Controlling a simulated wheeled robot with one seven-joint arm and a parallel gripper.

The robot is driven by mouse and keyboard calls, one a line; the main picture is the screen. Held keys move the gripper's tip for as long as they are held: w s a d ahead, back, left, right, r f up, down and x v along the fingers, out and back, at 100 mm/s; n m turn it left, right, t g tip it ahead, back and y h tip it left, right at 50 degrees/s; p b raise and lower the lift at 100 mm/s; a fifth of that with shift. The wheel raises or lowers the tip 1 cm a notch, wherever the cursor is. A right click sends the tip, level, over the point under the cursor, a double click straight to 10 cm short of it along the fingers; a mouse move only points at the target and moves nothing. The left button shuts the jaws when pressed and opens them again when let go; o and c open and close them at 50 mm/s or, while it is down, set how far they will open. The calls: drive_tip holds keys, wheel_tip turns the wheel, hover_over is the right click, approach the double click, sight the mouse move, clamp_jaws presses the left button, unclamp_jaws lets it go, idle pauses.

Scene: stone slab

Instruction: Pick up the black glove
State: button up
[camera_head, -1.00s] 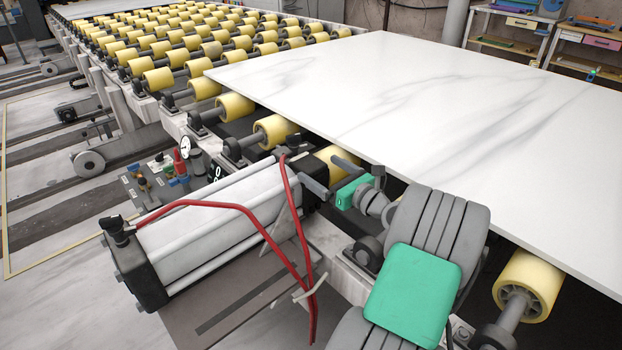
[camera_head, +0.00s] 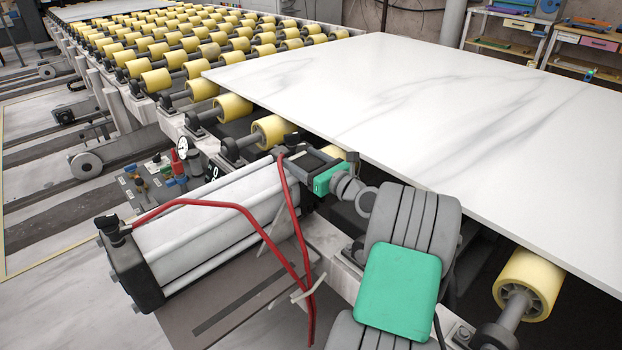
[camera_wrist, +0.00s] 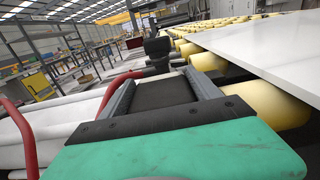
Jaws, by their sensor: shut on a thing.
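My gripper (camera_head: 308,160), with its green-faced body, is at the right end of the white cylinder, beside the slab's near edge. In the wrist view, my gripper (camera_wrist: 160,85) has its two grey fingers pointing away from the camera. The black glove (camera_wrist: 163,93) appears as a flat dark patch filling the space between the fingers, and my gripper is shut on it. Its glove shape cannot be made out. In the head view only a small dark part shows between the fingers.
A white cylinder (camera_head: 205,225) with red hoses (camera_head: 250,212) lies close to my gripper. A black fitting (camera_wrist: 157,48) stands just beyond the fingertips. Yellow rollers (camera_head: 232,107) and the large white stone slab (camera_head: 430,110) lie to the right and behind.

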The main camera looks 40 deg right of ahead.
drive_tip(key=c, duration=0.7)
drive_tip(key=shift+c, duration=0.3)
drive_tip(key=shift+r, duration=0.1)
